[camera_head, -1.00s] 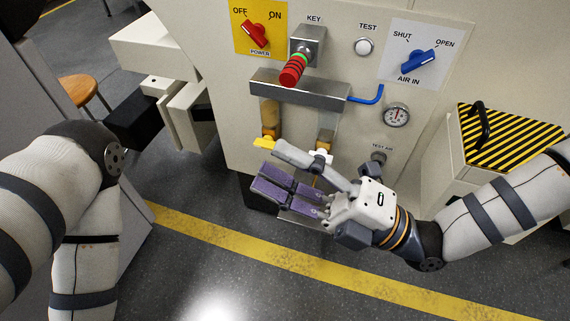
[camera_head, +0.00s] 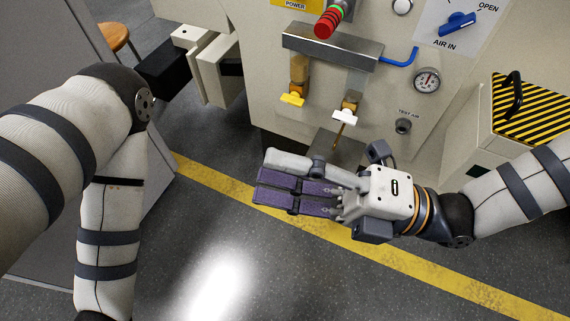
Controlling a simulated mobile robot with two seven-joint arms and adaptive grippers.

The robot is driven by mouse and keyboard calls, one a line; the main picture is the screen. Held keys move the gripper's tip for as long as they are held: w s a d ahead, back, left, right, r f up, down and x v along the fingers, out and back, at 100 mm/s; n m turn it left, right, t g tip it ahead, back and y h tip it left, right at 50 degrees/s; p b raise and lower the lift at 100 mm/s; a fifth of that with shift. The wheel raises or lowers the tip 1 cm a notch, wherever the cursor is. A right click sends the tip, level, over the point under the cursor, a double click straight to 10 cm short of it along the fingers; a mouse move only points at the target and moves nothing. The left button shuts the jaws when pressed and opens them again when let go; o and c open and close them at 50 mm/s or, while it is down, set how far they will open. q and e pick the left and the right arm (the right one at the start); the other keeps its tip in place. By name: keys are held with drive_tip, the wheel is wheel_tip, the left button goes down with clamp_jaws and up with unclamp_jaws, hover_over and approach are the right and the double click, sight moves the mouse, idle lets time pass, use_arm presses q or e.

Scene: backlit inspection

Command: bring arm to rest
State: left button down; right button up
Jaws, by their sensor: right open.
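My right gripper (camera_head: 266,180) is open and empty, with purple pads on its fingers. It hangs in front of the machine panel (camera_head: 375,95), below the two small valves, over the floor and the yellow line. It appears apart from the panel. My right arm (camera_head: 505,200) comes in from the right edge. My left arm (camera_head: 105,225) comes in from the left and bends downward. Its gripper is outside the picture, below the bottom edge.
Valves with a yellow handle (camera_head: 292,99) and a white handle (camera_head: 344,117) hang under a metal block (camera_head: 330,45). A gauge (camera_head: 427,80) is at right. A striped box (camera_head: 535,110) stands near my right arm. Floor (camera_head: 240,270) at lower middle is clear.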

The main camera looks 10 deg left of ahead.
drive_tip(key=s+d+f+n+g+h+p, duration=0.1)
drive_tip(key=s+d+f+n+g+h, duration=0.2)
drive_tip(key=s+f+n+g+h, duration=0.5)
drive_tip(key=s+d+f+n+g+h+p, duration=0.15)
drive_tip(key=s+f+n, duration=0.4)
drive_tip(key=s, duration=0.55)
drive_tip(key=s+d+f+n+h, duration=0.3)
drive_tip(key=d+f+n+h, duration=0.1)
drive_tip(key=d+n, duration=0.15)
drive_tip(key=s+d+f+n+h, duration=0.3)
drive_tip(key=s+d+n+h, duration=0.1)
drive_tip(key=d, duration=0.3)
use_arm(q)
drive_tip(key=w+r+t+p, duration=0.2)
drive_tip(key=w+r, duration=0.3)
drive_tip(key=shift+r, duration=0.3)
use_arm(e)
drive_tip(key=w+d+f+n+t+h, duration=0.3)
drive_tip(key=d+n+t, duration=0.3)
drive_tip(key=n, duration=0.6)
drive_tip(key=shift+w+d+f, duration=0.4)
drive_tip(key=shift+w+d, duration=0.3)
drive_tip(key=shift+d, duration=0.35)
use_arm(q)
drive_tip(key=shift+w, duration=0.1)
